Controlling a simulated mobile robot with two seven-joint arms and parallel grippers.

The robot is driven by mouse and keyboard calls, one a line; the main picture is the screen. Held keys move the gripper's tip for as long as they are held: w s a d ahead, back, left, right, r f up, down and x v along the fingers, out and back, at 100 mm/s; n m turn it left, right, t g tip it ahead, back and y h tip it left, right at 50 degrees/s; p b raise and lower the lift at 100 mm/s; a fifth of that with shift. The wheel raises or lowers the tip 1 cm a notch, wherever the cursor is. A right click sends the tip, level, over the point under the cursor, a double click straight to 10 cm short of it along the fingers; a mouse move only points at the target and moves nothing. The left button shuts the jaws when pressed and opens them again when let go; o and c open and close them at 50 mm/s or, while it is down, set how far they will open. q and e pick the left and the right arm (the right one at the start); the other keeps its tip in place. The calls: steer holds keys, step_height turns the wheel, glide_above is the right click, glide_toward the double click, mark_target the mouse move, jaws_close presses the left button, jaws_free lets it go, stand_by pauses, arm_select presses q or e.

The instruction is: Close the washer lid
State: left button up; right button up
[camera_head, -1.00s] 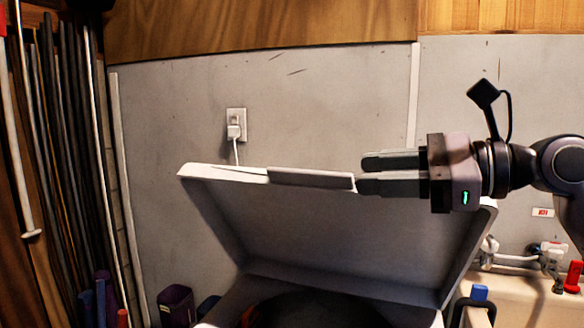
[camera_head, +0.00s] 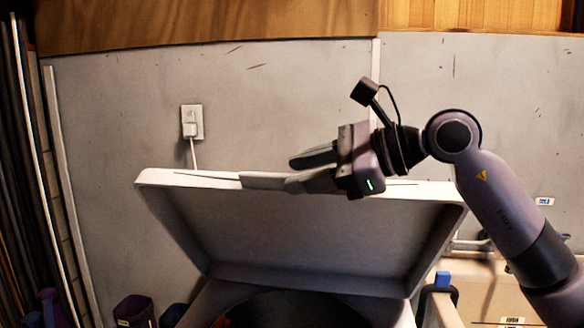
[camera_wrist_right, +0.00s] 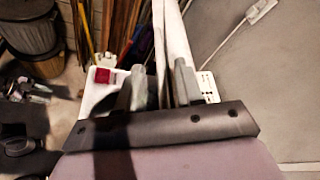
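The washer lid (camera_head: 310,225) is raised and tilted back, with its grey underside facing me in the head view. Below it the dark round washer opening (camera_head: 295,308) shows at the bottom edge. My right gripper (camera_head: 312,168) is at the lid's upper rim, with one finger behind the rim and one in front. In the right wrist view, its two fingers (camera_wrist_right: 162,88) stand apart with the white lid edge (camera_wrist_right: 172,40) running between them. Whether either finger touches the lid is unclear. My left gripper is not in view.
A wall outlet with a white plug (camera_head: 191,122) is behind the lid. Long poles (camera_head: 18,180) lean at the left. A dark purple container (camera_head: 134,311) stands at lower left. Bins (camera_wrist_right: 30,35) show in the wrist view.

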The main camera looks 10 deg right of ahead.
steer(key=shift+x, duration=1.1)
jaws_close()
